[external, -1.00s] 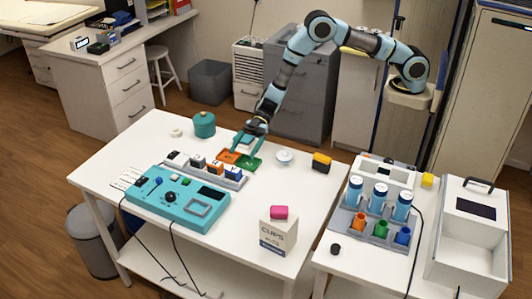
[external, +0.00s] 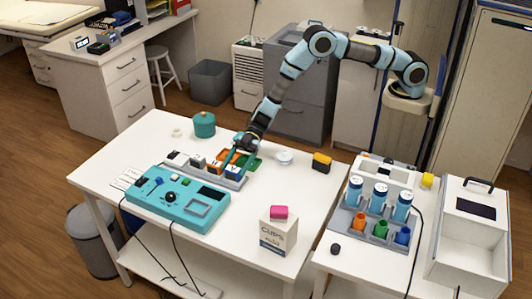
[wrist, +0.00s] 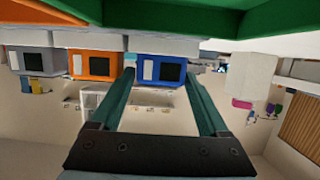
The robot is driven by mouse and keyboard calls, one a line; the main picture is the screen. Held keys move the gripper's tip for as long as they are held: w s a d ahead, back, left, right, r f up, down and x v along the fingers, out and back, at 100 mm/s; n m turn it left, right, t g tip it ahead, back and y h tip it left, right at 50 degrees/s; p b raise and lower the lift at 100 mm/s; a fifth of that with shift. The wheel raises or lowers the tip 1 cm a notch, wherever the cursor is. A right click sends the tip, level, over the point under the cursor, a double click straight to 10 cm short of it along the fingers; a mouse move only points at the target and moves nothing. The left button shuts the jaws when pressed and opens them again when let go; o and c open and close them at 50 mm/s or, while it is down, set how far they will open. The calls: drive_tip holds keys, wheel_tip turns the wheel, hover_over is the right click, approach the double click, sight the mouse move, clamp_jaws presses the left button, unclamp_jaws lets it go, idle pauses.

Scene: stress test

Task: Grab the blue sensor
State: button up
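The blue sensor (external: 235,170) is at the right end of a row of small block sensors in a grey rack on the white table. In the wrist view, the blue sensor (wrist: 160,69) shows a dark square and a white patch on its face. My gripper (external: 232,167) reaches down to the rack from behind. In the wrist view, the two green fingers of my gripper (wrist: 159,68) are apart, one along each side of the blue sensor. Whether they touch it cannot be told. The orange sensor (wrist: 95,65) is just left of the left finger.
The orange sensor (external: 215,167) and a grey sensor (external: 197,161) stand close beside it in the rack. A green tray (external: 254,162) lies just behind. The teal console (external: 178,198) is in front.

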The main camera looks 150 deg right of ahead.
drive_tip(key=c, duration=1)
drive_tip(key=shift+c, duration=0.3)
